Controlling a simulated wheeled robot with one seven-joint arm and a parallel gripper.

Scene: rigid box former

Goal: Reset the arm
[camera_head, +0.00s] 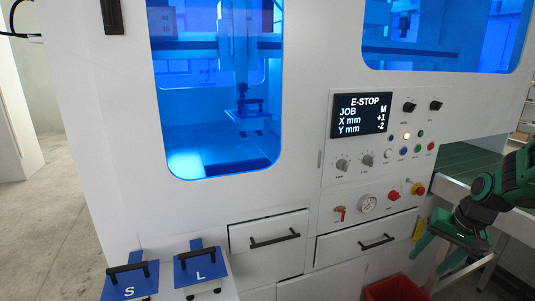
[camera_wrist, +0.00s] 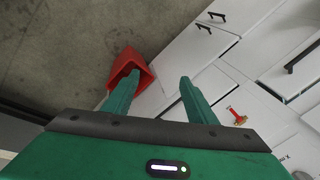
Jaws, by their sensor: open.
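My gripper (camera_head: 443,257) is at the right of the head view, in front of the lower right of the white machine (camera_head: 130,150). It is green, and its fingers point down and to the left. In the wrist view my gripper (camera_wrist: 158,92) has its two green fingers well apart with nothing between them. The gripper is open and touches nothing that I can see.
A red bin (camera_head: 395,288) stands on the floor near my gripper. The control panel has an E-STOP display (camera_head: 362,114), knobs and a gauge (camera_head: 369,204).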

